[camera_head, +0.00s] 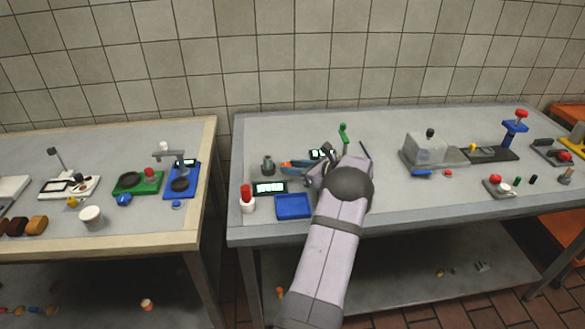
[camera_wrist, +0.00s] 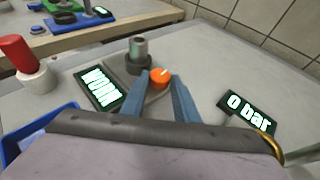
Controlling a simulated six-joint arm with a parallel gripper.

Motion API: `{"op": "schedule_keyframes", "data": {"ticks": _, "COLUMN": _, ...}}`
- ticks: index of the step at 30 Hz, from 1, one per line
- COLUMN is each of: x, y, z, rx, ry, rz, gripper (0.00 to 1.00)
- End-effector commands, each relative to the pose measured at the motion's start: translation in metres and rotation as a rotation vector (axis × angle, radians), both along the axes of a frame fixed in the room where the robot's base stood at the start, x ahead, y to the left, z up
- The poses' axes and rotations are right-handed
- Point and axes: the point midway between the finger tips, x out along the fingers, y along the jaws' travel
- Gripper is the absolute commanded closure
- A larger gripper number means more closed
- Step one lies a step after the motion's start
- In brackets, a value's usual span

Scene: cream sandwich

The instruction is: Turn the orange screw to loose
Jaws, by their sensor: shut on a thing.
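The orange screw (camera_wrist: 160,73) is a small round knob with a pale mark on its top. It sits on a grey base beside a grey metal cylinder (camera_wrist: 138,48). The blue fingers of my gripper (camera_wrist: 160,82) stand on either side of the screw and are shut on it. In the head view my gripper (camera_head: 291,164) reaches left over the right-hand table, and the screw is barely visible there. One lit display (camera_wrist: 99,89) stands left of the base. Another display (camera_wrist: 248,112), reading "0 bar", lies to the right.
A red-and-white cylinder (camera_head: 247,199) and a blue tray (camera_head: 293,207) stand near the front left of this table. A green upright part (camera_head: 344,134) stands behind my arm. Bare tabletop lies between.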

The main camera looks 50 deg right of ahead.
Motion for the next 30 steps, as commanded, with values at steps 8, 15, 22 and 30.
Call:
{"op": "schedule_keyframes", "data": {"ticks": 8, "x": 0.0021, "y": -0.0056, "z": 0.0022, "rx": -0.005, "ry": -0.01, "rz": 0.108, "gripper": 0.95}}
{"op": "schedule_keyframes", "data": {"ticks": 15, "x": 0.0035, "y": -0.0084, "z": 0.0028, "rx": -0.004, "ry": -0.014, "rz": 0.178, "gripper": 0.95}}
{"op": "schedule_keyframes", "data": {"ticks": 22, "x": 0.0027, "y": -0.0088, "z": 0.0035, "rx": -0.003, "ry": -0.009, "rz": 0.227, "gripper": 0.95}}
{"op": "schedule_keyframes", "data": {"ticks": 30, "x": 0.0013, "y": -0.0082, "z": 0.0047, "rx": -0.003, "ry": -0.003, "rz": 0.242, "gripper": 0.95}}
